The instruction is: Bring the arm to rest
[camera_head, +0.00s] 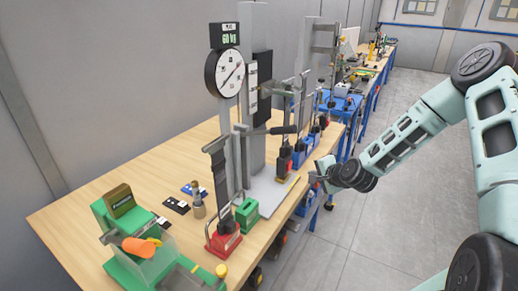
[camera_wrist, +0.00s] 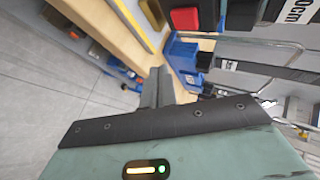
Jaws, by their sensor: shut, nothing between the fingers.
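My arm reaches in from the right in the head view, and my gripper (camera_head: 318,181) is at the near edge of the wooden workbench (camera_head: 150,165), close to the grey plate of the dial stand. In the wrist view my gripper (camera_wrist: 160,80) shows its dark fingers together, with nothing between them. The bench edge (camera_wrist: 120,35) lies beyond the fingers there. Whether the gripper touches the bench cannot be told.
A tall stand with a round dial (camera_head: 225,73) rises from the bench. A green machine with an orange part (camera_head: 140,246) is at the near end. Grey floor (camera_head: 375,220) is open below my arm.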

